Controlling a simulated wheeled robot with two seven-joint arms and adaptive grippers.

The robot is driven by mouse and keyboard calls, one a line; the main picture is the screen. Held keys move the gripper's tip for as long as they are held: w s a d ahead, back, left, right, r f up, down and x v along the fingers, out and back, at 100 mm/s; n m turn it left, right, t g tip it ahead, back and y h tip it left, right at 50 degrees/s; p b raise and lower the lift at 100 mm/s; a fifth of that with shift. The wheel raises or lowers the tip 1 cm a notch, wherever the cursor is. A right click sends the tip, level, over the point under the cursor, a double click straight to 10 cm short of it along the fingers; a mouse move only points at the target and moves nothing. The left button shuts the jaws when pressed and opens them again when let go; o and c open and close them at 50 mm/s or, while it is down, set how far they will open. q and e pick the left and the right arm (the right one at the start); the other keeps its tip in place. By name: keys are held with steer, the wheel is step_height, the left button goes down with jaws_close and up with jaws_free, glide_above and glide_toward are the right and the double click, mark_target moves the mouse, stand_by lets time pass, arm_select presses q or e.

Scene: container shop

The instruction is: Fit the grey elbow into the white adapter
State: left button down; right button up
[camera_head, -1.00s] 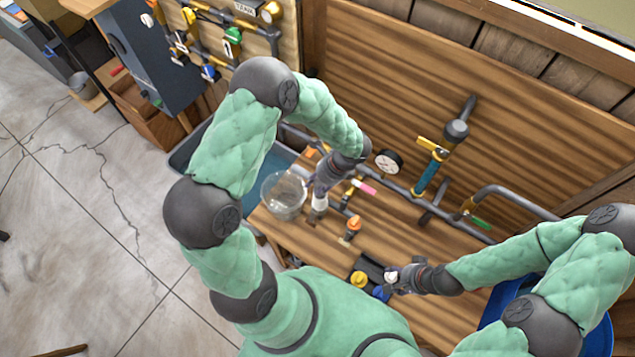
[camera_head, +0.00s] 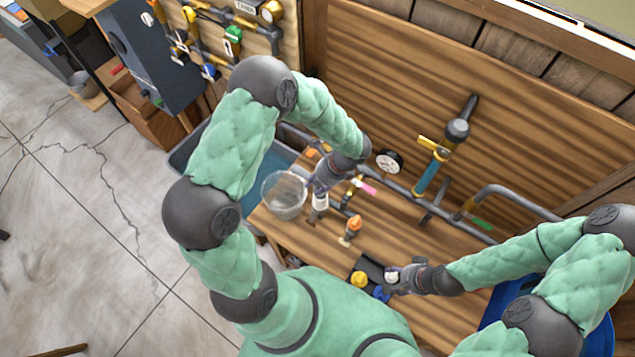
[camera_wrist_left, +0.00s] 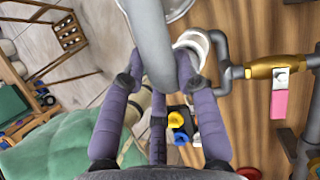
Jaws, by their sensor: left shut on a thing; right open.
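My left gripper (camera_head: 322,184) is shut on the grey elbow, low over the left part of the bench. In the left wrist view the grey elbow (camera_wrist_left: 152,45) is a thick curved pipe between the purple fingers (camera_wrist_left: 160,70). The white adapter (camera_wrist_left: 199,42) is a white ring beside the right finger, at the end of a grey pipe; the elbow and finger partly cover it. The adapter (camera_head: 320,203) also shows just below the left gripper in the head view. I cannot tell whether elbow and adapter touch. My right gripper (camera_head: 395,280) is open beside a black tray.
The black tray (camera_head: 371,268) holds yellow and blue pieces. A clear bucket (camera_head: 284,196) stands left of the adapter. A valve with a pink handle (camera_head: 366,186), an orange-topped piece (camera_head: 354,226) and a gauge (camera_head: 389,162) are nearby. A wooden panel stands behind.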

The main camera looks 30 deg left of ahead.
arm_select(q)
steer(key=shift+f+b, duration=1.4)
stand_by(1.4)
steer(key=c, duration=0.8)
jaws_free()
steer(key=shift+c, duration=0.2)
steer(key=v, duration=1.2)
